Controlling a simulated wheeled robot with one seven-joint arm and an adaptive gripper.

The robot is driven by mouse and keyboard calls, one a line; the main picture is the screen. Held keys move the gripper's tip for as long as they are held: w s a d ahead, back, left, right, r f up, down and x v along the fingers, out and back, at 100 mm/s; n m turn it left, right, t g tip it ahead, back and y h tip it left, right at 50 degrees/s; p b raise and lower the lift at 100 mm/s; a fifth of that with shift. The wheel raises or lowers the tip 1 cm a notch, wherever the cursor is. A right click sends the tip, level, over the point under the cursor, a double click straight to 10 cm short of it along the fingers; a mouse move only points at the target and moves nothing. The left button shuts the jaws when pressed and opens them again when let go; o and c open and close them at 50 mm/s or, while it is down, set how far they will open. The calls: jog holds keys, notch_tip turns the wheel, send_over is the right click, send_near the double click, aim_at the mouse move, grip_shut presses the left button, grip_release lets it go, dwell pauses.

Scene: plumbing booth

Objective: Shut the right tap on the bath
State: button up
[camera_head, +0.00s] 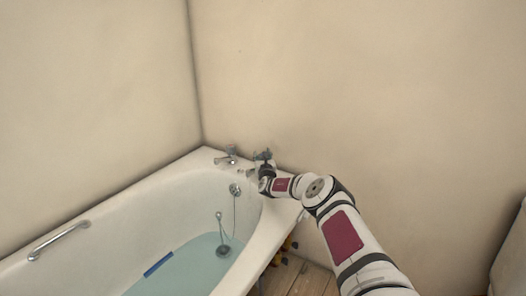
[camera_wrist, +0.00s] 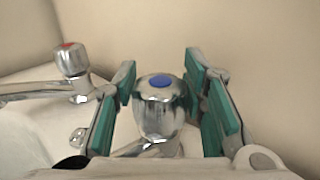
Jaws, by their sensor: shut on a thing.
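The right tap (camera_wrist: 158,112) is chrome with a blue disc on its top. It stands between the two green-padded fingers of my gripper (camera_wrist: 163,95) in the wrist view, and the gripper is shut on it. In the head view my gripper (camera_head: 264,158) is at the bath's far right corner, where it hides most of this tap. The left tap (camera_wrist: 72,62) is chrome with a red mark on top and stands to the left in the wrist view. It also shows in the head view (camera_head: 229,155). The bath (camera_head: 110,205) is white and holds water.
A chain with a plug (camera_head: 220,216) hangs inside the bath. Plain walls meet behind the taps, close to my gripper. A wooden floor (camera_head: 310,281) lies right of the bath.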

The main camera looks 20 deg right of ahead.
aim_at(262, 158)
jog(key=shift+a+r+m+g+h+p, duration=0.15)
jog(key=shift+a+m+g+h+p, duration=0.25)
jog(key=shift+p, duration=0.7)
jog(key=shift+d, duration=0.1)
jog(key=shift+s+f, duration=0.1)
jog(key=shift+f, duration=0.2)
jog(key=o, duration=1)
jog(key=shift+o, duration=0.9)
jog(key=shift+s+d, duration=0.1)
jog(key=shift+d, duration=0.05)
jog(key=shift+s, duration=0.15)
jog(key=shift+v, duration=5.85)
